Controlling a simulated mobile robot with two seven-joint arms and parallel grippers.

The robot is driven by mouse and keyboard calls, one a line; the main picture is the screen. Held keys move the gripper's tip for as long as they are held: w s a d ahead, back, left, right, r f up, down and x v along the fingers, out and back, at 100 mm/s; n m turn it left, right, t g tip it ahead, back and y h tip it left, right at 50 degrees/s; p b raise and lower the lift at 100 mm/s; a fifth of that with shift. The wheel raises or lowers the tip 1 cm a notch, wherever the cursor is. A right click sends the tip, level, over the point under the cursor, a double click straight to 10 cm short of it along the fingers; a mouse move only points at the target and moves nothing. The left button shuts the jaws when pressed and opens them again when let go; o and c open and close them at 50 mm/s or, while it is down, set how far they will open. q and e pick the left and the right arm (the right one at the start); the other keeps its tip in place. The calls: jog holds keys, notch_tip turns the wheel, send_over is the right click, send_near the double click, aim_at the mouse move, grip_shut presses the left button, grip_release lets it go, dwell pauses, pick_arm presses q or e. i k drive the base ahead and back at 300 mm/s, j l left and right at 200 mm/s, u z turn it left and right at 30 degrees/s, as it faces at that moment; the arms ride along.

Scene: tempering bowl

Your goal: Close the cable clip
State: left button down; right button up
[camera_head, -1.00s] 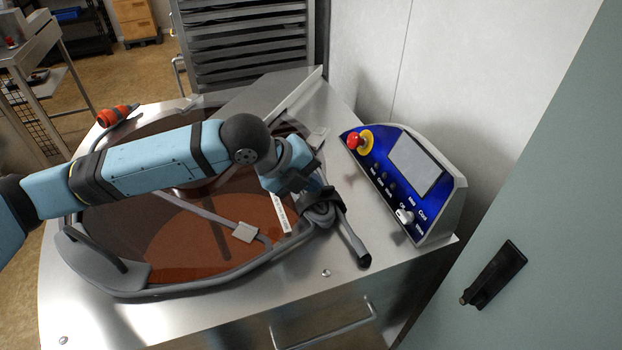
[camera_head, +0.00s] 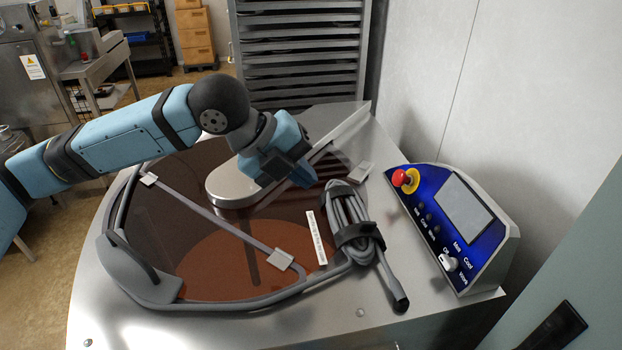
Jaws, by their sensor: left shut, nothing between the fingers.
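A black cable clip (camera_head: 358,236) sits around the lower part of a coiled grey cable (camera_head: 350,205), at the right rim of the tempering bowl. I cannot tell whether the clip is fully closed. The cable's thick dark end (camera_head: 400,303) points down and to the right over the steel top. My left gripper (camera_head: 310,182) is shut and empty. It hangs above the bowl cover, up and left of the coil, apart from the clip. My right gripper is not in view.
The bowl (camera_head: 215,262) has a dark see-through cover with a grey frame (camera_head: 205,212). A blue control panel (camera_head: 440,225) with a red stop button (camera_head: 405,178) stands to the right. Bare steel top (camera_head: 350,312) lies in front. A tall rack (camera_head: 300,55) stands behind.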

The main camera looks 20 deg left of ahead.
aim_at(364, 228)
jog(key=k+j, duration=0.15)
jog(key=j, duration=0.2)
jog(key=k+j, duration=0.2)
jog(key=j, duration=0.2)
jog(key=k+j, duration=0.15)
jog(key=j, duration=0.2)
jog(key=k+j, duration=0.15)
jog(key=j, duration=0.25)
jog(key=k+j, duration=0.2)
jog(key=j, duration=0.15)
